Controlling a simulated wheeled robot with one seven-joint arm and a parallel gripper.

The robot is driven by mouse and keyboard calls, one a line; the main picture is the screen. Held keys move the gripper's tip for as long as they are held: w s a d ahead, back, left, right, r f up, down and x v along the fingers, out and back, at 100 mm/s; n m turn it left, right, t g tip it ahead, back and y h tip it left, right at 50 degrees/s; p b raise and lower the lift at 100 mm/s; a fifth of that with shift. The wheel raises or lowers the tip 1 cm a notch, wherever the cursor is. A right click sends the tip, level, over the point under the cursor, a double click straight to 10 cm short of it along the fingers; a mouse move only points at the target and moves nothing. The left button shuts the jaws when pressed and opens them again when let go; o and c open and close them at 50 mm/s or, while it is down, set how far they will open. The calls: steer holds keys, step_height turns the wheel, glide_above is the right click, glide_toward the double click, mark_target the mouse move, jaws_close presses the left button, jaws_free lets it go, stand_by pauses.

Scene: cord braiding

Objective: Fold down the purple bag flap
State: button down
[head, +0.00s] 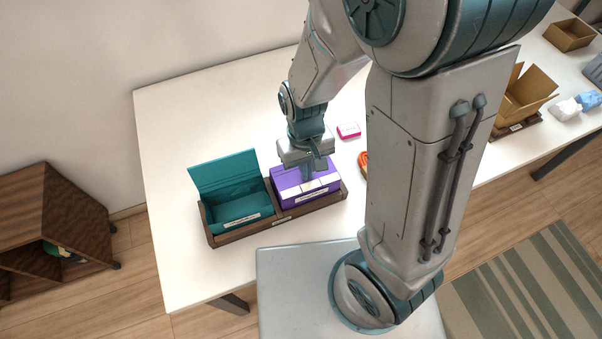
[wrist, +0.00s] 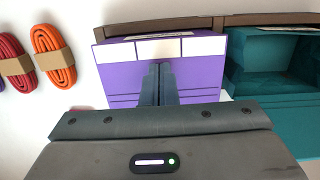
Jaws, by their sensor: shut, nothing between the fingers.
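The purple bag (head: 292,187) stands in the right part of a dark wooden tray (head: 232,238). Its top looks covered by the purple flap (wrist: 206,75), which lies flat with a row of white panels along one edge in the wrist view. My gripper (head: 309,178) is over the bag, pointing down. Its two fingers (wrist: 158,70) are together with nothing between them, and the tips are at or just above the flap near the white panels. I cannot tell whether they touch it. The gripper hides part of the bag.
A teal bag (head: 232,205) stands open in the tray's left part, its flap (head: 224,172) raised. Orange (wrist: 52,55) and red (wrist: 12,60) cord bundles lie beside the bag. A pink item (head: 348,131) lies behind. The table's left side is clear.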

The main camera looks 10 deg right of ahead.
steer(key=shift+w+r, duration=0.1)
steer(key=shift+r, duration=0.15)
stand_by(0.3)
steer(key=shift+r+p, duration=0.2)
steer(key=shift+p, duration=0.1)
step_height(320, 180, up, 8)
steer(key=p, duration=0.6)
steer(key=shift+f, duration=0.25)
steer(key=s+d+r+m+t+b, duration=0.1)
steer(key=d+r+t, duration=0.1)
steer(key=d+r, duration=0.2)
steer(key=s+d+r+m+t+b, duration=0.2)
steer(key=d+r, duration=0.3)
steer(key=r, duration=0.5)
steer(key=shift+s+d+r+t, duration=0.2)
steer(key=shift+s+t, duration=0.1)
steer(key=shift+t, duration=0.2)
